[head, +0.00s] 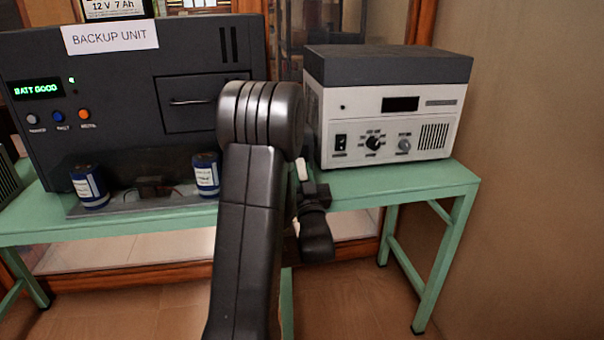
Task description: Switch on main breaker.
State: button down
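No part with a readable main breaker label shows. A black switch (341,141) sits at the left of the front face of a white and grey box unit (385,110); its position and the small label under it are too small to read. A dark backup unit (120,100) on the left has a lit green "BATT GOOD" display (38,89) and white, blue and orange buttons below it. My arm stands upright in the middle of the view, in front of the gap between the two units. My gripper's fingers are not discernible; the arm hides what lies behind it.
Both units stand on a green table (400,180). Two blue and white cylinders, one on the left (88,187) and one on the right (206,174), stand on a grey plate (140,203) before the backup unit. A wall (540,130) is at the right.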

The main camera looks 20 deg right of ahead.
aim_at(303, 173)
jog(key=shift+r, duration=0.1)
jog(key=r+g+p, duration=0.1)
jog(key=p, duration=0.1)
jog(key=g+p, duration=0.1)
jog(key=g, duration=0.1)
jog(key=shift+s+a+r+y+p, duration=0.1)
jog(key=shift+s+r+y+p, duration=0.2)
jog(key=shift+r+y+p, duration=0.1)
jog(key=r+g+p, duration=0.1)
jog(key=g+p, duration=0.1)
jog(key=p, duration=0.2)
jog(key=shift+s+g, duration=0.1)
jog(key=shift+g, duration=0.2)
jog(key=g+p, duration=0.1)
jog(key=p, duration=0.3)
jog(key=r+g+y+p, duration=0.1)
jog(key=g+p, duration=0.1)
jog(key=p, duration=0.2)
jog(key=shift+r+g, duration=0.3)
jog(key=g+p, duration=0.1)
jog(key=p, duration=0.3)
jog(key=shift+w+r+g+y+p, duration=0.2)
jog(key=shift+g+y+p, duration=0.2)
jog(key=shift+p, duration=0.4)
jog(key=shift+g+p, duration=0.4)
jog(key=shift+p, duration=0.5)
jog(key=shift+f, duration=0.15)
